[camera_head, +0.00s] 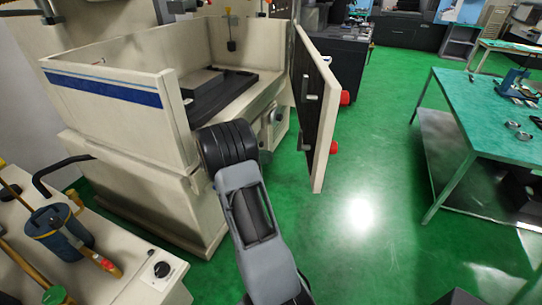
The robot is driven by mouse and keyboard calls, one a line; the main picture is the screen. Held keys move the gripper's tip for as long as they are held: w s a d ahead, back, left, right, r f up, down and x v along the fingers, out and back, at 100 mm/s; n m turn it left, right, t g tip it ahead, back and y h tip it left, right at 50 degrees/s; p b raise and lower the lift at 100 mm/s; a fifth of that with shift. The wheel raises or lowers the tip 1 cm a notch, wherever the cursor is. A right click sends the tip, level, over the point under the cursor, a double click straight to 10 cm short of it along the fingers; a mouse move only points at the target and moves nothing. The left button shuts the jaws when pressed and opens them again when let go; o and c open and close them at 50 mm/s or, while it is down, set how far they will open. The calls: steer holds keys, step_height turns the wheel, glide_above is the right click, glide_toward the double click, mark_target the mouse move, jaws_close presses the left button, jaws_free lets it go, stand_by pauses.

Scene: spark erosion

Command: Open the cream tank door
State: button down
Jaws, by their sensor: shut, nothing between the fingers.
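The cream tank door (321,115) stands swung outward at the right of the cream machine tank (110,120), so the front of the tank is open. The door's dark panel faces the tank, with latch parts on it, and red knobs stick out on its other side. My arm reaches up from the bottom middle, and its black joint lies in front of the tank's lower front. My gripper is hidden beyond the arm, so I cannot see its fingers or whether they touch anything.
A dark block (215,92) sits inside the tank. A cream cart with a blue tool holder (55,232) is at lower left. A green-topped bench (490,115) stands at right. Green floor (385,180) is clear between the door and bench.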

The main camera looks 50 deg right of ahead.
mark_target(310, 156)
steer(key=p+x, duration=0.3)
steer(key=x, duration=0.8)
steer(key=shift+s+d, duration=0.2)
steer(key=shift+s, duration=0.05)
steer(key=shift+d, duration=0.1)
